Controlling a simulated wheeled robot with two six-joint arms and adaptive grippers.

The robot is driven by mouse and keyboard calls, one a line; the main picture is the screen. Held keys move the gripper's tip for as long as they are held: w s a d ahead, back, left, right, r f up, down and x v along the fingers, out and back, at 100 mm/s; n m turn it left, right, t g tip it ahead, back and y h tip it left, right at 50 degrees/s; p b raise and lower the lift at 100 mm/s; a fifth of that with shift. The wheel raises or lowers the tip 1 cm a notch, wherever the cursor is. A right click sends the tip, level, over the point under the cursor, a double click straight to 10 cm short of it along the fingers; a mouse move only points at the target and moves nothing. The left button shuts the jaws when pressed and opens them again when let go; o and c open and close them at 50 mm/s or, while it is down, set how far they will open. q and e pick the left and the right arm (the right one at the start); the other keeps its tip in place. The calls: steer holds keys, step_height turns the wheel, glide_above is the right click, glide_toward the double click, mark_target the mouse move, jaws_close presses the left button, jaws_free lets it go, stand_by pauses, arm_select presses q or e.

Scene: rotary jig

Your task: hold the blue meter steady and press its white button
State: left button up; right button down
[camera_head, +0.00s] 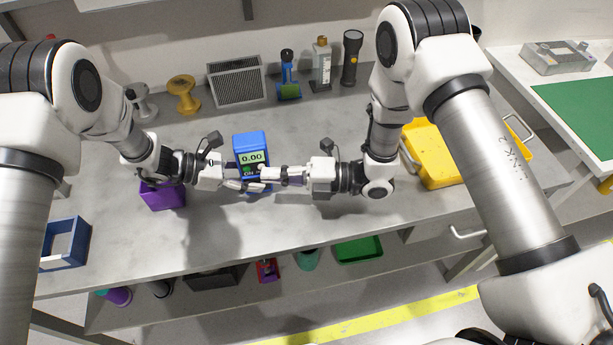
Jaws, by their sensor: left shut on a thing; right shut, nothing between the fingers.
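The blue meter (250,142) stands upright near the middle of the grey bench. Its display is lit and reads 0.00, with a green area and small lettering below it. My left gripper (243,181) comes in from the left and is shut on the meter's lower part. My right gripper (266,174) comes in from the right, shut and empty, with its fingertips at the meter's lower front face. The white button is hard to make out beside the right fingertips, and I cannot tell whether they touch it.
A purple container (163,196) stands under my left wrist. A yellow tray (432,160) lies to the right, near my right arm. A grey vented box (236,83), yellow spool (183,93), bottle (321,66) and flashlight (351,58) line the back. The bench front is clear.

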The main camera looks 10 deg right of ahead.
steer(key=shift+s+d, duration=0.1)
steer(key=shift+s, duration=0.9)
arm_select(q)
steer(key=shift+d, duration=0.1)
arm_select(e)
steer(key=v, duration=0.9)
steer(key=shift+d, duration=0.15)
arm_select(q)
steer(key=shift+r, duration=0.1)
arm_select(e)
steer(key=shift+s+d, duration=0.1)
steer(key=shift+d, duration=0.1)
arm_select(q)
steer(key=o, duration=0.9)
steer(key=shift+o, duration=0.2)
